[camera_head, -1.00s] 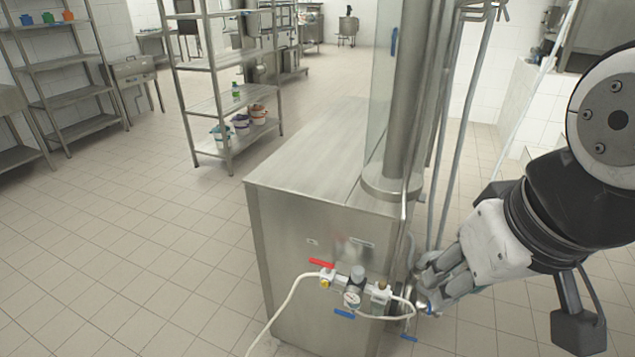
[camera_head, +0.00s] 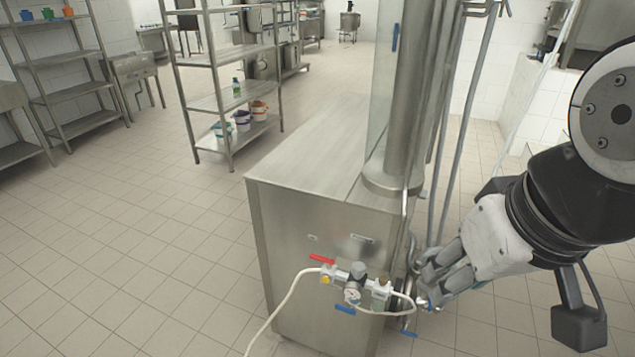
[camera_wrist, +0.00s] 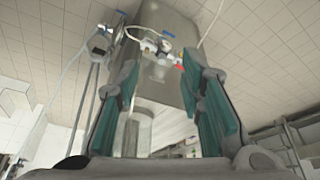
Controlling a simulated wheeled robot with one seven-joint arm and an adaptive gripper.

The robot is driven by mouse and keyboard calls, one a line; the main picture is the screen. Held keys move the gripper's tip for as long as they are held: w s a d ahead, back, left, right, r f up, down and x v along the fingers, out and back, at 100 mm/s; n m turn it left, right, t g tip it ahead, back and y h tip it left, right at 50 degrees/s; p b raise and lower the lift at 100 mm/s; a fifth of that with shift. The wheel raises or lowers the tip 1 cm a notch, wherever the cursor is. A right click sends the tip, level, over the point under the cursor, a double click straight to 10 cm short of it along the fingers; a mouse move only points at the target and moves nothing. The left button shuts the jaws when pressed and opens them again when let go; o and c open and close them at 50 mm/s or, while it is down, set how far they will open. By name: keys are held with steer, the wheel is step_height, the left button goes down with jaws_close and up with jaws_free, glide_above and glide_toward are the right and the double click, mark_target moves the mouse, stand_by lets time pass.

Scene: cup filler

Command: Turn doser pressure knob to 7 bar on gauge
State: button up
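The doser is a steel cabinet (camera_head: 310,225) with a valve and regulator assembly on its front. A grey pressure knob (camera_head: 358,270) stands on top of the regulator. The round white gauge (camera_head: 352,291) sits just below it; its reading is too small to tell. My gripper (camera_head: 430,280) is right of the assembly, apart from the knob. In the wrist view my gripper (camera_wrist: 162,75) has its two teal-padded fingers spread apart with nothing between them. Beyond the fingers, the white gauge assembly (camera_wrist: 160,46) shows near the top, with the cabinet (camera_wrist: 180,22) behind it.
A red lever (camera_head: 321,259) is left of the knob. Blue handles hang below the gauge (camera_head: 345,310) and at lower right (camera_head: 409,333). A white hose (camera_head: 285,303) runs to the floor. Vertical pipes (camera_head: 455,140) stand behind my gripper. The tiled floor at left is open.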

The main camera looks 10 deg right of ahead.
steer(key=shift+o, duration=0.6)
steer(key=shift+w, duration=0.2)
steer(key=n+g+p, duration=0.4)
steer(key=n, duration=0.7)
glide_above(359, 266)
step_height(359, 266, down, 29)
steer(key=shift+r, duration=0.15)
steer(key=shift+f, duration=3.85)
steer(key=shift+c, duration=0.3)
steer(key=c, duration=1.1)
